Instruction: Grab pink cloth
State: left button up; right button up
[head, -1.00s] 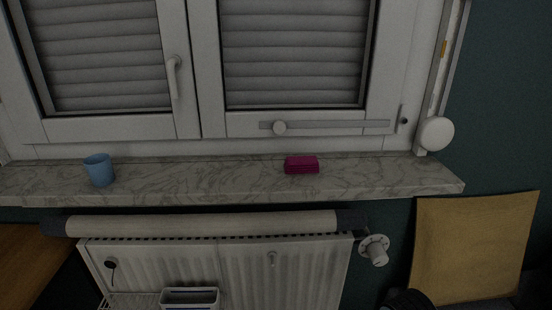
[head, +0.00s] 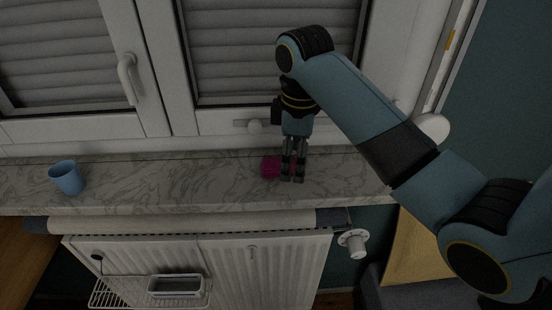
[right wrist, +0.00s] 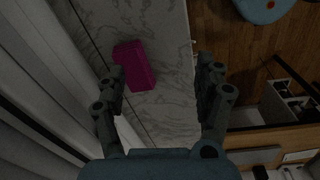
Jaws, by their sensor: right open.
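The pink cloth (head: 270,167) is a small folded magenta block on the marble window sill. My right gripper (head: 293,178) hangs over the sill in front of the cloth's right part and hides some of it. In the right wrist view the cloth (right wrist: 135,65) lies on the sill at upper left, beyond the left finger. The right gripper (right wrist: 163,85) is open there and nothing is between its fingers. I cannot tell whether a finger touches the cloth. My left gripper is not in view.
Below the sill are a rolled light cover (head: 180,223) and a radiator (head: 230,265). The sill between cup and cloth is clear.

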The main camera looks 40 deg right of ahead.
jog(key=w+d+r+n, duration=0.1)
jog(key=w+r+n, duration=0.25)
jog(key=w, duration=0.25)
send_over(279, 166)
jog(key=w+d, duration=0.1)
jog(key=shift+m+g, duration=0.35)
jog(key=shift+g, duration=0.05)
jog(key=f, duration=0.4)
jog(key=shift+d+f+p, duration=0.15)
jog(key=shift+d+p, duration=0.05)
jog(key=shift+p, duration=0.2)
notch_tip(279, 166, down, 4)
jog(key=shift+s+f+p, duration=0.1)
jog(key=shift+f+p, duration=0.05)
jog(key=shift+p, duration=0.35)
jog(key=shift+f, duration=0.5)
jog(key=c, duration=1.1)
jog(key=shift+r, duration=0.1)
jog(key=shift+c, duration=0.2)
